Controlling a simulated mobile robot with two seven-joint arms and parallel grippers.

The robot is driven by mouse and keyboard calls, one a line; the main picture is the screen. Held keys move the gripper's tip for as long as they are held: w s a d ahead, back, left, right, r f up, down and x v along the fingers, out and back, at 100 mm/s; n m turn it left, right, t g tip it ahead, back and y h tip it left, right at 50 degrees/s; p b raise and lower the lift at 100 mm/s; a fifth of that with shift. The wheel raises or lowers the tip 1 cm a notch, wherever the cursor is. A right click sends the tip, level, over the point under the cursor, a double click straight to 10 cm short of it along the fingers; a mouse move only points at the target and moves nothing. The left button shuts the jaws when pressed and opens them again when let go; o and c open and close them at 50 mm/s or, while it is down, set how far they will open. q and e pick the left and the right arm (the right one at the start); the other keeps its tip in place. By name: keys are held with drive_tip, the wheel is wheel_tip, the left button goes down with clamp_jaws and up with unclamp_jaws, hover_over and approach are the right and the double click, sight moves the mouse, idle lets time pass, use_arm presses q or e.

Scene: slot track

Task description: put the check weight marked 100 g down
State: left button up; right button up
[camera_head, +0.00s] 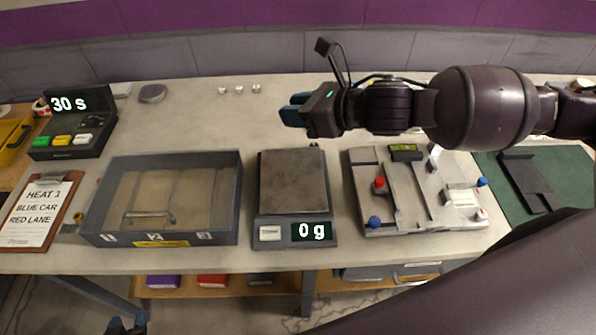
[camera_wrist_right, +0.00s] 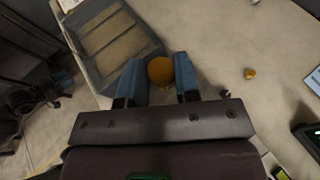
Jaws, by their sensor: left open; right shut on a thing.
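A round brass weight (camera_wrist_right: 160,71) sits between the blue fingertips of my right gripper (camera_wrist_right: 159,80) in the right wrist view; no marking on it is readable. In the head view my right gripper (camera_head: 293,112) is shut, above the bench behind the scale, and the weight is hidden there. The scale (camera_head: 293,180) has a bare plate and its display reads 0 g. My left gripper (camera_head: 127,325) shows only partly at the bottom edge of the head view, low in front of the bench; it is open.
A grey tray (camera_head: 240,205) with lanes numbered 1, 2 and 3 stands left of the scale. A metal fixture (camera_head: 465,220) with red and blue knobs stands right of it. Three small silver pieces (camera_head: 239,90) stand at the back. Bare bench (camera_head: 200,125) lies behind the tray.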

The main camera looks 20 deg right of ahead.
drive_tip(key=b, duration=0.1)
hover_over(297, 180)
wheel_tip(297, 180, down, 12)
drive_tip(key=shift+f, duration=0.65)
wheel_tip(297, 180, down, 4)
drive_tip(key=shift+r+b, duration=0.1)
drive_tip(key=shift+b, duration=0.2)
use_arm(q)
drive_tip(key=shift+s+f, duration=0.15)
drive_tip(key=shift+f, duration=0.45)
drive_tip(key=shift+s+f, duration=0.15)
drive_tip(key=shift+f, duration=0.45)
drive_tip(key=shift+w, duration=0.1)
use_arm(e)
drive_tip(key=o, duration=1)
drive_tip(key=shift+c, duration=0.2)
use_arm(q)
drive_tip(key=shift+w, duration=0.1)
